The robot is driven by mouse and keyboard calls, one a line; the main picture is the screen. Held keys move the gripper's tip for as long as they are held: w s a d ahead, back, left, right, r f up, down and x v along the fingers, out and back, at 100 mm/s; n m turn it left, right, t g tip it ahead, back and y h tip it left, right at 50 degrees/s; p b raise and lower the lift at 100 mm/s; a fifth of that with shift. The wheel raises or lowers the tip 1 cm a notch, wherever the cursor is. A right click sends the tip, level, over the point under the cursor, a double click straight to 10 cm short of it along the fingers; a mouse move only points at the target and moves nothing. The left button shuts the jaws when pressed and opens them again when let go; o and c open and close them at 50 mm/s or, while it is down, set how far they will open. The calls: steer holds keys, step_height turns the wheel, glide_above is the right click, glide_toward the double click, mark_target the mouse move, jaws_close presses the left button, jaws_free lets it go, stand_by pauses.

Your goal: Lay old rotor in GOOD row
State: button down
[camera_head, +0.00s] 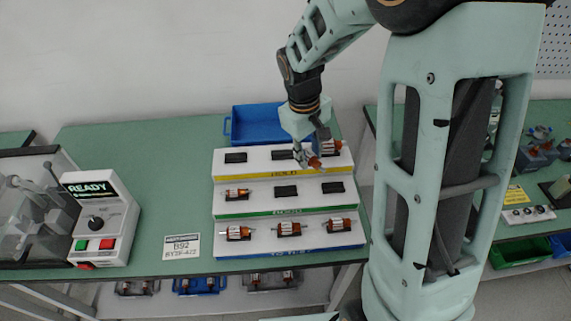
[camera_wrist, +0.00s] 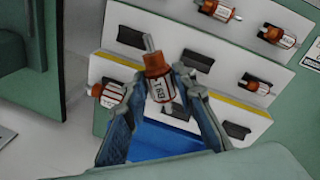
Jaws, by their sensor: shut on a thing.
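My gripper (camera_head: 308,155) is shut on a rotor with an orange end, a metal shaft and a white printed label. This held rotor (camera_wrist: 158,75) is between the fingers in the wrist view; its orange end (camera_head: 315,162) shows in the head view. It is above the white stepped rack (camera_head: 258,208), near its upper rows at the right. The middle row, with a green GOOD strip (camera_head: 243,215), has a rotor (camera_head: 237,194) in its left cradle. Its middle cradle (camera_head: 285,191) and right cradle (camera_head: 332,187) are empty.
The top row, with a yellow HOLD strip, holds a rotor (camera_wrist: 108,92) at its right end in the head view. The bottom row holds three rotors (camera_head: 288,229). A blue bin (camera_head: 255,112) stands behind the rack. A READY control box (camera_head: 105,218) stands left.

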steer(key=a+f+n+t+y+b, duration=0.15)
steer(key=a+f+n, duration=0.3)
steer(key=n, duration=0.45)
steer(key=n+b, duration=0.2)
steer(key=b, duration=0.3)
glide_above(285, 190)
steer(key=shift+t, duration=0.25)
steer(key=shift+s+f, duration=0.25)
steer(key=shift+f, duration=1.2)
steer(key=shift+s+f, duration=0.2)
steer(key=shift+f, duration=1.2)
steer(key=shift+f, duration=0.15)
steer(key=shift+f+b, duration=0.85)
steer(key=shift+f, duration=0.1)
steer(key=shift+s+f, duration=0.15)
steer(key=shift+f, duration=0.05)
steer(key=c, duration=1.5)
jaws_free()
steer(key=shift+f, duration=0.1)
